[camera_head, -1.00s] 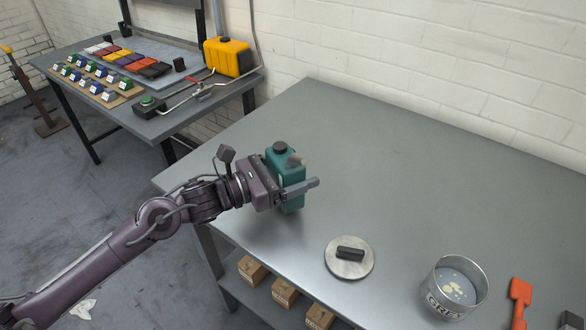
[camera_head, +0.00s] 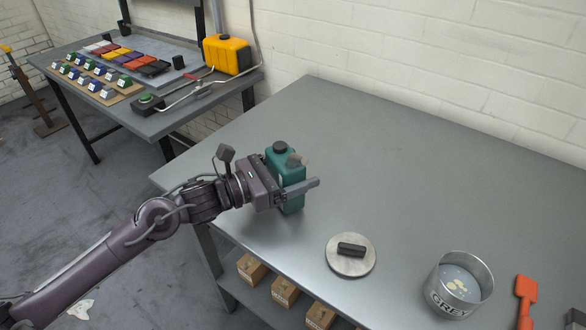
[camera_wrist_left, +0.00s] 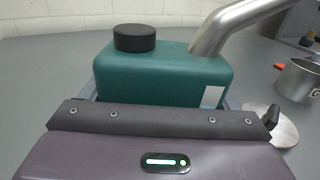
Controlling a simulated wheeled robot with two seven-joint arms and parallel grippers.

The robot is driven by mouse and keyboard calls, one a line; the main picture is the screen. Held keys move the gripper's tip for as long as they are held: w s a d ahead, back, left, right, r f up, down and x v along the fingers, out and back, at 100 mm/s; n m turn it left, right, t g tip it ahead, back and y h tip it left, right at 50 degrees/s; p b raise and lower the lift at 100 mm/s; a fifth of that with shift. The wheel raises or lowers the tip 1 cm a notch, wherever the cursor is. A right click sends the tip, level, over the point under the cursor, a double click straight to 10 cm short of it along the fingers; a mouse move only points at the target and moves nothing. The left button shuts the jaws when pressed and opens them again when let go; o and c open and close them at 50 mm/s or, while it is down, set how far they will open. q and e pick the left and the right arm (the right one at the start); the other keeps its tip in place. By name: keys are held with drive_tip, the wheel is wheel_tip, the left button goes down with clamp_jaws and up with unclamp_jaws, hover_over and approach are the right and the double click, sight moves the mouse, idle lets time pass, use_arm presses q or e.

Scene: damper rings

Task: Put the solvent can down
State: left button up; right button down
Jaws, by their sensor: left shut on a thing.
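The solvent can is a teal can (camera_head: 291,204) with a black cap and a short metallic spout. It is upright at the left part of the grey table (camera_head: 400,150). My left gripper (camera_head: 298,188) is shut on it, with a finger across its side. In the left wrist view the can (camera_wrist_left: 160,78) fills the space just beyond the gripper, cap at left and spout at right. The can's base looks at or very near the tabletop; I cannot tell whether it touches. My right gripper is not in view.
A round metal plate (camera_head: 338,266) with a black block (camera_head: 351,249) lies to the right of the can. Further right are a metal pot labelled GREY (camera_head: 446,302) and an orange tool (camera_head: 525,290). The table behind the can is clear. Cartons (camera_head: 285,291) sit on the lower shelf.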

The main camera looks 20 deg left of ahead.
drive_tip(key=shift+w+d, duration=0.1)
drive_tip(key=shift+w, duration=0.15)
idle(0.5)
use_arm(q)
drive_tip(key=shift+f+b, duration=0.3)
drive_tip(key=shift+b, duration=0.15)
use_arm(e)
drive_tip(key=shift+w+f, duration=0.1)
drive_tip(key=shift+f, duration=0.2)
use_arm(q)
drive_tip(key=o, duration=1.2)
drive_tip(key=shift+o, duration=0.2)
drive_tip(key=shift+f, duration=0.1)
